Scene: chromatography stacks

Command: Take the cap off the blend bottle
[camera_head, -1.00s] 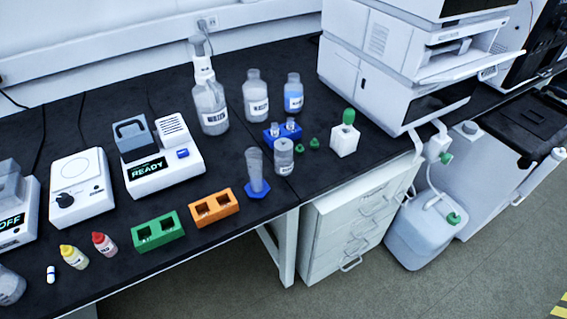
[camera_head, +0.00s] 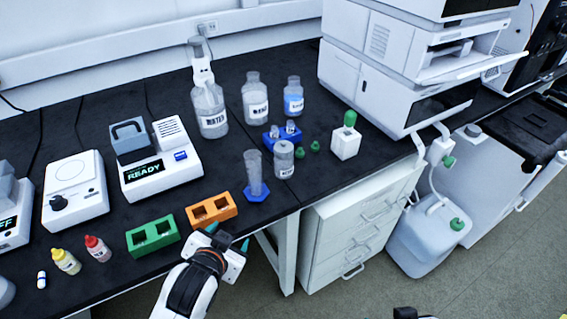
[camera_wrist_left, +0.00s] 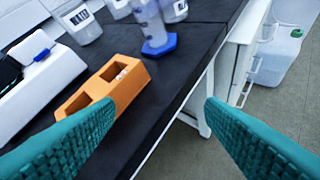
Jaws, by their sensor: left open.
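I cannot read which bottle is the blend bottle. Candidates are a clear bottle (camera_head: 256,108) and a blue-liquid bottle (camera_head: 293,98) at the back, and a shorter bottle (camera_head: 284,165) nearer the front. Two small green caps (camera_head: 314,147) lie on the bench beside the shorter bottle. My left gripper (camera_head: 228,236) is open and empty, at the bench's front edge by the orange rack. Its teal fingers are spread apart in the left wrist view (camera_wrist_left: 160,105). Only a dark bit at the bottom edge, probably my right gripper (camera_head: 405,313), shows; its fingers are hidden.
The orange rack (camera_head: 190,213) and green rack (camera_head: 151,251) stand near the front edge. A cylinder on a blue base (camera_head: 256,192) stands before the shorter bottle. The WATER bottle (camera_head: 211,122), blue vial holder (camera_head: 270,142) and white block with green bulb (camera_head: 345,144) are behind.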

